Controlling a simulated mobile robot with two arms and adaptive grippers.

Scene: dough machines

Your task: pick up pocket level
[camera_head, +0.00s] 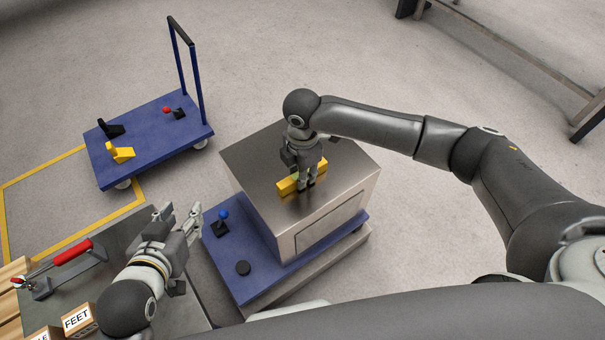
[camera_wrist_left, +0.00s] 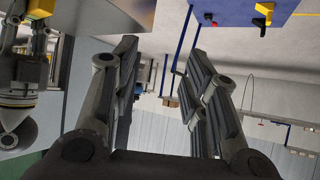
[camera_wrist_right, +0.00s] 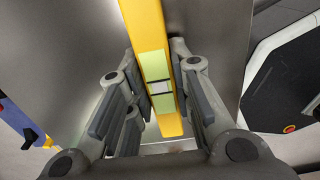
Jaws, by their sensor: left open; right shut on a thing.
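The pocket level is a yellow bar with a pale green vial window; it lies on top of the steel box in the head view (camera_head: 287,187). It fills the middle of the right wrist view (camera_wrist_right: 143,25). My right gripper (camera_head: 307,184) is shut on the level near its middle, with fingers on both sides of it (camera_wrist_right: 160,90). My left gripper (camera_head: 180,218) is open and empty above the grey table at the lower left. In the left wrist view its fingers (camera_wrist_left: 160,85) stand wide apart with nothing between them.
A blue cart (camera_head: 150,150) stands at the upper left. A red-handled clamp (camera_head: 72,254) and a FEET box (camera_head: 77,320) sit on the table.

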